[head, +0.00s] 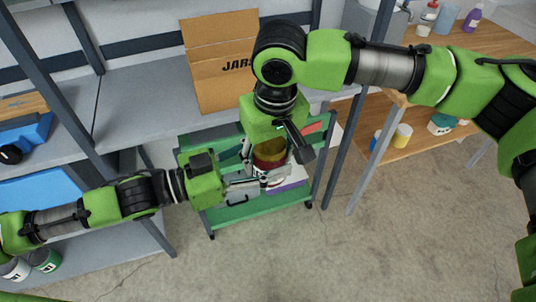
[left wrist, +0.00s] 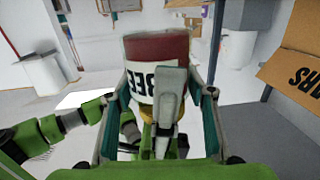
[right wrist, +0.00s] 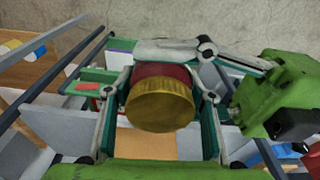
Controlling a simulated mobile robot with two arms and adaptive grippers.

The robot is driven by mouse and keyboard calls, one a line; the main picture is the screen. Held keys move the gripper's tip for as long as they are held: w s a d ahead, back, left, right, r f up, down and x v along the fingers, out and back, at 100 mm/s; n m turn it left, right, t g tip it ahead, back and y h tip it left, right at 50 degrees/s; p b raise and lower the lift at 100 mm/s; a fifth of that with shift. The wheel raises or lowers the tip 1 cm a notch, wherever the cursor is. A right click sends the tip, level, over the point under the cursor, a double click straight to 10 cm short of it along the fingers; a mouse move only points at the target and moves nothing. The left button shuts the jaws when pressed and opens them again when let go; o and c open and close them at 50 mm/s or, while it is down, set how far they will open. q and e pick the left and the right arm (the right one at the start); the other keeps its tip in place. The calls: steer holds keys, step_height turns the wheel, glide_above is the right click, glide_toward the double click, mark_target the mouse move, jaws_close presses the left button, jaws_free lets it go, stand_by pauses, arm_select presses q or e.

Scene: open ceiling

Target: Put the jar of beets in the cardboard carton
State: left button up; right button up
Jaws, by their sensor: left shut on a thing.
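The jar of beets (head: 270,164), dark red with a gold lid, is held above a green cart. My left gripper (head: 252,172) is shut on it from the left. Its white label, partly reading "BEE", shows in the left wrist view (left wrist: 150,82). My right gripper (head: 275,150) points down over the jar with its fingers apart, one on each side of the lid. The gold lid faces the camera in the right wrist view (right wrist: 160,105). The cardboard carton (head: 222,75), marked "JARS", stands on the grey shelf behind. Its inside is hidden in the head view.
The green cart (head: 228,216) stands below with a purple-edged item on it. The grey shelf (head: 135,105) is clear left of the carton. Blue items (head: 40,195) lie on shelves at left. A wooden bench (head: 440,140) with cups is at right.

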arm_select(q)
steer(key=o, duration=1.7)
steer(key=shift+r, duration=0.1)
steer(key=shift+c, duration=0.2)
